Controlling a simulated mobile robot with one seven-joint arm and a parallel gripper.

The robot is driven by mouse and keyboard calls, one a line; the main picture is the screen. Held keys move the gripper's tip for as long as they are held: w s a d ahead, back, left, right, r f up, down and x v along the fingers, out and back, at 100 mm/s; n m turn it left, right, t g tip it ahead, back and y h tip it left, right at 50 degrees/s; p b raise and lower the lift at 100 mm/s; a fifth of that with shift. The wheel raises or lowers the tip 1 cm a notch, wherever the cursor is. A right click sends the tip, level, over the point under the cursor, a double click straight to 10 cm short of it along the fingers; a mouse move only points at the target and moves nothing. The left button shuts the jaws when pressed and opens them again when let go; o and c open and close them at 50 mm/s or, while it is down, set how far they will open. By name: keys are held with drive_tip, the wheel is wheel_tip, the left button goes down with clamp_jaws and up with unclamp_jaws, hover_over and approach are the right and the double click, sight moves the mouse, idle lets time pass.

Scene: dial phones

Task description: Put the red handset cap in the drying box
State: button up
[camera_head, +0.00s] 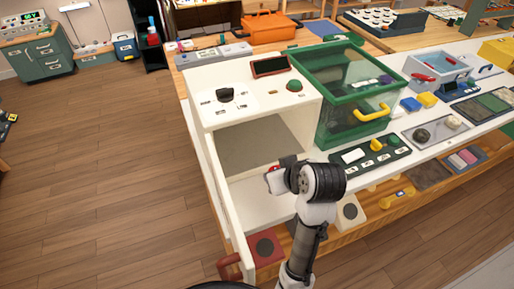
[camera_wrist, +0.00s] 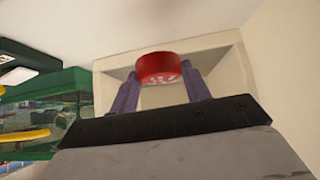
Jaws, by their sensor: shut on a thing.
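The red handset cap (camera_wrist: 158,67) is a short red cylinder with pale marks on its near face. My gripper (camera_wrist: 160,78) is shut on it, with one purple finger on each side. The drying box appears to be the white cabinet (camera_head: 205,118) with a black knob, a small dark display and a green button on top. Its front is open and shows a bare interior, also ahead of the cap in the wrist view (camera_wrist: 216,58). In the head view my gripper (camera_head: 274,180) is at the opening; whether the cap is inside cannot be told.
The white door (camera_head: 232,215) stands swung open at the left, with a red-brown handle (camera_head: 229,266). A green-framed clear box (camera_head: 345,92) with a yellow handle stands right of the cabinet. A dark panel of buttons (camera_head: 370,156) lies in front of it. The floor at left is clear.

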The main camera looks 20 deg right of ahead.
drive_tip(key=w, duration=0.4)
drive_tip(key=w+p, duration=0.1)
drive_tip(key=w, duration=0.4)
drive_tip(key=w+p, duration=0.1)
drive_tip(key=w, duration=0.4)
drive_tip(key=shift+a+r, duration=0.15)
drive_tip(key=shift+a, duration=0.1)
drive_tip(key=shift+w, duration=0.2)
drive_tip(key=shift+f, duration=0.25)
drive_tip(key=shift+f+p, duration=0.5)
drive_tip(key=shift+f, duration=1.1)
drive_tip(key=shift+f, duration=0.15)
drive_tip(key=o, duration=1)
drive_tip(key=shift+o, duration=0.2)
drive_tip(key=b+v, duration=0.1)
drive_tip(key=v, duration=1.1)
